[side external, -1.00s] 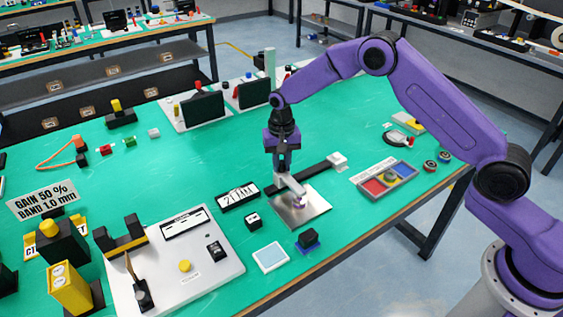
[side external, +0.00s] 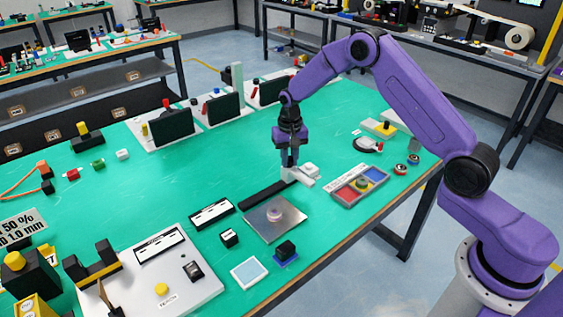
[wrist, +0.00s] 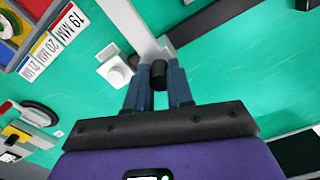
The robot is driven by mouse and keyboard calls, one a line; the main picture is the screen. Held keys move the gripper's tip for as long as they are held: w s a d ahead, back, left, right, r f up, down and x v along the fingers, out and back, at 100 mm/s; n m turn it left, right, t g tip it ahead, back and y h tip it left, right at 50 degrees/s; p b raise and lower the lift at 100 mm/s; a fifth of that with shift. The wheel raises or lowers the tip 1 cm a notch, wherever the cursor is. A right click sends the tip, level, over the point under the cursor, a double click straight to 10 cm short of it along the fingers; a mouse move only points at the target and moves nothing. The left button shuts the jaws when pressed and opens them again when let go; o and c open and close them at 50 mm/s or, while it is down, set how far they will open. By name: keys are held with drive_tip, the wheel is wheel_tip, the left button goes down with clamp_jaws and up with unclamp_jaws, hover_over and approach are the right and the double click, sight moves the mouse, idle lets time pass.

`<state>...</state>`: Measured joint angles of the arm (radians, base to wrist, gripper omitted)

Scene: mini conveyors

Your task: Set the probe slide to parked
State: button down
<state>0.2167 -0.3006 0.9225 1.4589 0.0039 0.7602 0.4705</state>
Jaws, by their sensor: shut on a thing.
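The probe slide is a black rail (side external: 262,194) with a pale grey carriage and arm (side external: 303,179). The carriage is at the rail's far right end, close to a white end block (side external: 312,168). My gripper (side external: 289,164) is above the carriage. In the wrist view my gripper (wrist: 159,88) is shut on the slide's black knob (wrist: 158,72), with one finger on each side. The pale arm (wrist: 135,25) runs up from it, and the white block (wrist: 115,72) is just left. Any "parked" mark is not readable.
A metal plate (side external: 288,222) with a small round part (side external: 275,214) lies in front of the rail, clear of the arm. A sorting tray (side external: 345,197) with coloured compartments is to the right. A black block (side external: 286,250) and a display (side external: 210,213) stand nearby.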

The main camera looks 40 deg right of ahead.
drive_tip(key=shift+d, duration=0.4)
drive_tip(key=c, duration=1)
unclamp_jaws()
drive_tip(key=shift+a, duration=0.1)
drive_tip(key=shift+r, duration=0.2)
wheel_tip(320, 180, up, 17)
